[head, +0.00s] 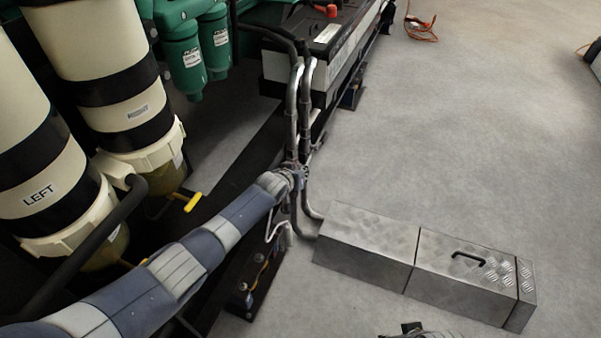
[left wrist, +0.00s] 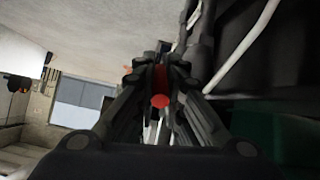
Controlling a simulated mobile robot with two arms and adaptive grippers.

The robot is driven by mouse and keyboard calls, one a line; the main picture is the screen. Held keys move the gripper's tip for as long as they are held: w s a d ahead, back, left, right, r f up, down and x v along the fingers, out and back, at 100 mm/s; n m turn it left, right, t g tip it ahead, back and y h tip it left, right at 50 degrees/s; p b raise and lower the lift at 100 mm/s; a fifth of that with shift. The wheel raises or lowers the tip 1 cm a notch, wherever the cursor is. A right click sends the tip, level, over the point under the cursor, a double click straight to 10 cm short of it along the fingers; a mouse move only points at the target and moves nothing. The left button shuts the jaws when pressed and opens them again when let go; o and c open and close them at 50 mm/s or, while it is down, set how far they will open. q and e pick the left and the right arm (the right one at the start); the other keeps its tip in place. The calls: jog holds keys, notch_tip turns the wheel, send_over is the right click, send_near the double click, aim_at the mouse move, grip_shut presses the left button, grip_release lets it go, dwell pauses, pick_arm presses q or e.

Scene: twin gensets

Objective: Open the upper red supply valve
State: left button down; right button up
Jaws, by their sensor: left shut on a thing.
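My left gripper (head: 297,174) reaches in from the left in the head view, to the vertical metal pipes (head: 305,110) beside the genset. In the left wrist view the fingers of my left gripper (left wrist: 160,88) are closed around a narrow red part (left wrist: 160,101), which looks like the red valve's handle. Its round red end shows between the fingers. The valve body is hidden behind the gripper in both views, so I cannot tell how far the handle is turned. I do not clearly see my right gripper.
A checker-plate metal box (head: 400,255) with a black handle lies on the floor. Cream filter canisters (head: 100,60), one labelled LEFT, stand at left near yellow handles (head: 192,202). Green filters (head: 184,62) hang behind. A cut-off dark object is at the bottom edge. Open floor lies right.

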pick_arm(q)
jog(key=shift+s+f, duration=0.15)
jog(key=shift+f, duration=0.1)
jog(key=c, duration=1.7)
grip_release()
jog(key=shift+o, duration=0.5)
jog(key=shift+r, duration=0.15)
jog(key=shift+r, duration=0.1)
jog(key=v, duration=1.1)
jog(key=shift+s+r, duration=0.15)
jog(key=shift+s, duration=0.15)
jog(key=shift+a, duration=0.1)
